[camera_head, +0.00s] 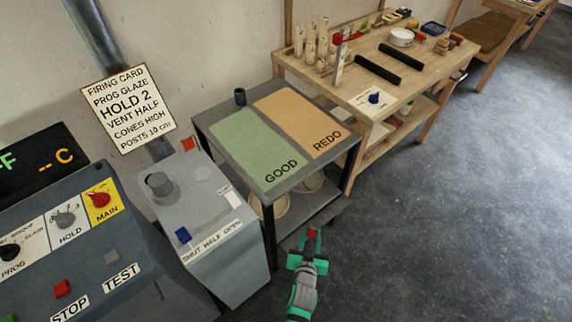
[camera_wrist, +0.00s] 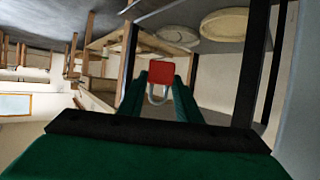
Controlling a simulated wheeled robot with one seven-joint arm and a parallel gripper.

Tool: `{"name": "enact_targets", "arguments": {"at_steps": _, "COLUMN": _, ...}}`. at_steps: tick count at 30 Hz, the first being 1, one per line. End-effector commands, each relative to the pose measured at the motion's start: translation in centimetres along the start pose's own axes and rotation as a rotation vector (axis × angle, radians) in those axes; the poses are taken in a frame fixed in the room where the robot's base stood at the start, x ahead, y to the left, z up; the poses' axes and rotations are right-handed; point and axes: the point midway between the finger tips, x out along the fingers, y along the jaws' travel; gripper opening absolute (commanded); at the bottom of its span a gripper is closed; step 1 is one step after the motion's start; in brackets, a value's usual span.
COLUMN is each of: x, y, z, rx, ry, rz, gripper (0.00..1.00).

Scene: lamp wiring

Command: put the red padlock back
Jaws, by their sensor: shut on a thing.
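My gripper (camera_head: 309,243) is shut on the red padlock (camera_head: 312,232) and holds it in the air, in front of the grey table with the GOOD and REDO panels. In the wrist view the padlock (camera_wrist: 157,70) sits between the green fingertips (camera_wrist: 158,84), its red body pointing away and its pale shackle toward the camera. In the head view the padlock is small and its shackle cannot be made out.
A grey control box (camera_head: 205,215) with a knob, a blue part and a small red part stands left of my gripper. A console (camera_head: 70,240) with switches is at far left. A wooden workbench (camera_head: 385,70) stands behind. The floor at right is clear.

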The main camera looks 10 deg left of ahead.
Motion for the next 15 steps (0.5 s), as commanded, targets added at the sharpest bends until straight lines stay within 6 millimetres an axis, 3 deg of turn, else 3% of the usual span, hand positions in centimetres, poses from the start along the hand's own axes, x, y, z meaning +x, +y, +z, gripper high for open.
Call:
{"name": "enact_targets", "arguments": {"at_steps": 4, "x": 0.2, "y": -1.1, "z": -6.1, "rx": -0.02, "ry": 0.014, "rz": -0.046, "gripper": 0.04}}
{"name": "enact_targets", "arguments": {"at_steps": 8, "x": -0.8, "y": -3.1, "z": -13.0, "rx": -0.05, "ry": 0.017, "rz": -0.118, "gripper": 0.04}}
{"name": "enact_targets", "arguments": {"at_steps": 12, "x": -3.4, "y": -5.4, "z": -19.7, "rx": -0.088, "ry": 0.019, "rz": -0.209, "gripper": 0.04}}
{"name": "enact_targets", "arguments": {"at_steps": 15, "x": -6.0, "y": -7.2, "z": -23.7, "rx": -0.116, "ry": 0.018, "rz": -0.279, "gripper": 0.04}}
